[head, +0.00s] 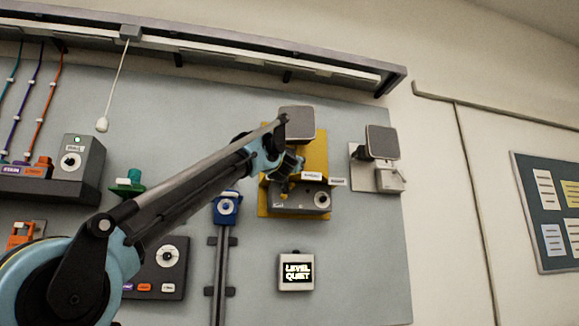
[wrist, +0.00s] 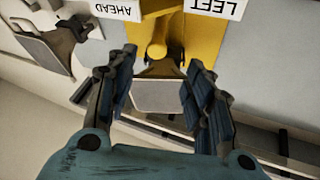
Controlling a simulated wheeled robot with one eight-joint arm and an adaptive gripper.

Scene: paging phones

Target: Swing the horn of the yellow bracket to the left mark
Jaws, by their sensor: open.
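The yellow bracket (head: 308,150) is on the grey wall panel. Its horn (head: 297,122) has a square grey mouth facing out at the bracket's top. My gripper (head: 286,166) is in front of the bracket and hides part of it. In the wrist view, which is upside down, my gripper (wrist: 161,58) is open. The horn's grey mouth (wrist: 158,95) shows between its fingers; contact cannot be told. The LEFT mark (wrist: 213,7) and the AHEAD mark (wrist: 118,8) are white labels on either side of a rounded yellow part (wrist: 156,48).
A second grey horn (head: 382,142) on a pale bracket stands to the right. A rail (head: 220,45) runs above, with a hanging pull cord (head: 102,124). A small screen (head: 296,271) below reads LEVEL QUIET. A blue device (head: 227,207) on a post is lower left of the bracket.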

